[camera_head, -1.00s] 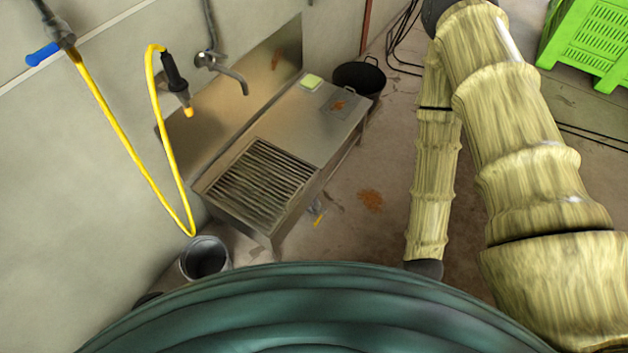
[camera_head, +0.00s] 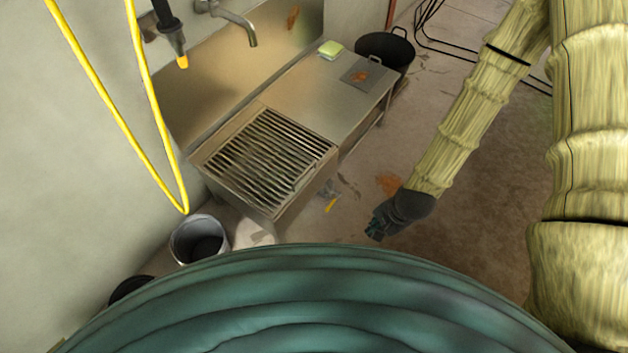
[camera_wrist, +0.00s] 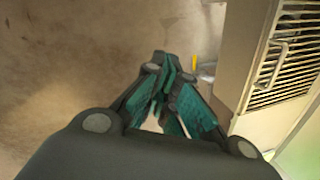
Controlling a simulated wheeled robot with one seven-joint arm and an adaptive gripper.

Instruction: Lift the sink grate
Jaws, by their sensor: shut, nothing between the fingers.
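The sink grate (camera_head: 268,154) is a slatted metal panel lying flat over the basin at the near end of the steel sink unit (camera_head: 216,150). Part of the grate also shows at the right of the wrist view (camera_wrist: 284,70), with a handle-like loop beside its slats. My gripper (camera_head: 376,234) is right of and in front of the sink, apart from the grate. In the wrist view my gripper (camera_wrist: 168,72) has its teal fingers closed together over bare floor, empty.
A tap (camera_head: 240,30) and a yellow hose (camera_head: 150,95) hang at the wall beside the sink. A green and yellow sponge (camera_head: 331,48) lies on the counter. A black tub (camera_head: 400,52) stands beyond it, a grey bucket (camera_head: 183,240) nearer. Floor right of the sink is mostly clear.

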